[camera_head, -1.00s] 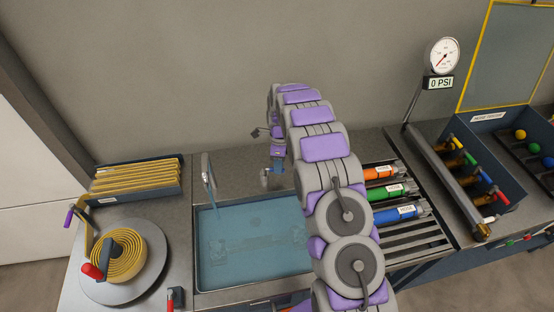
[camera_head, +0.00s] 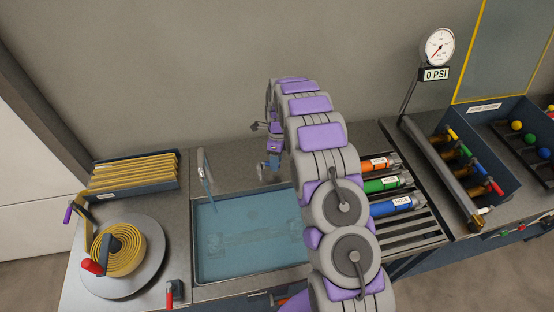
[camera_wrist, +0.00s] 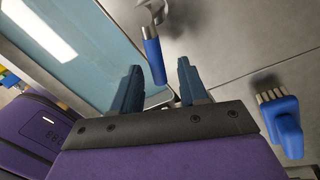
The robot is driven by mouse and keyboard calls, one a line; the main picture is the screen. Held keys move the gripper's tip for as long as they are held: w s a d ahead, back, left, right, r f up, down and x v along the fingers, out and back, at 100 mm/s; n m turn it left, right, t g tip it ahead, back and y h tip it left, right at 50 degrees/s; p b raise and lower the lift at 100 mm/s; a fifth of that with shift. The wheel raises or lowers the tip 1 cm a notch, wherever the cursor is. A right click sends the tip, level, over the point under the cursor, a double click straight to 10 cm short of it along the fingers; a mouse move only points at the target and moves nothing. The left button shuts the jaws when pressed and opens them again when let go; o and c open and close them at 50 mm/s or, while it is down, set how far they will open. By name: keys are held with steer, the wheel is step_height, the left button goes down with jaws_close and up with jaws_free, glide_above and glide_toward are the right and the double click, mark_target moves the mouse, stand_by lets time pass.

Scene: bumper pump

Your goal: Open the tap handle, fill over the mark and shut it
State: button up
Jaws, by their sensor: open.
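The tap has a metal body and a blue handle (camera_wrist: 153,60) in the wrist view. My gripper (camera_wrist: 158,78) is open, with its two dark fingers on either side of the handle; I cannot tell whether they touch it. In the head view my gripper (camera_head: 272,165) is small and hangs by the back edge of the tank, partly hidden by my arm. The tank (camera_head: 197,255) holds blue water, and its right side is behind my arm.
A blue brush-like object (camera_wrist: 283,125) lies right of the gripper. Left of the tank are a hose reel (camera_head: 118,250) and a tray of folded hose (camera_head: 135,172). Labelled orange, green and blue cylinders (camera_head: 395,205) lie on the right. A gauge (camera_head: 437,47) reads 0 PSI.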

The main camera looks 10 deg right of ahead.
steer(key=shift+w+a+r, duration=0.15)
steer(key=shift+a+r, duration=0.05)
steer(key=shift+r, duration=0.35)
step_height(320, 180, up, 16)
steer(key=w+d+p, duration=0.1)
steer(key=w+d, duration=0.1)
steer(key=w, duration=0.1)
steer(key=shift+p, duration=0.35)
steer(key=shift+s+f, duration=0.1)
stand_by(3.3)
steer(key=s+d+f+t+y+b, duration=0.1)
steer(key=s+d+t+y+b, duration=0.1)
steer(key=s+d+y+b, duration=0.3)
steer(key=shift+h, duration=0.5)
steer(key=b+x, duration=0.1)
steer(key=x, duration=0.4)
steer(key=w+b+x, duration=0.1)
steer(key=x, duration=0.5)
steer(key=b+x, duration=0.1)
steer(key=x, duration=0.5)
steer(key=shift+w+d+f+b, duration=0.25)
steer(key=shift+w+d+b, duration=0.05)
steer(key=shift+w+d, duration=0.05)
jaws_close()
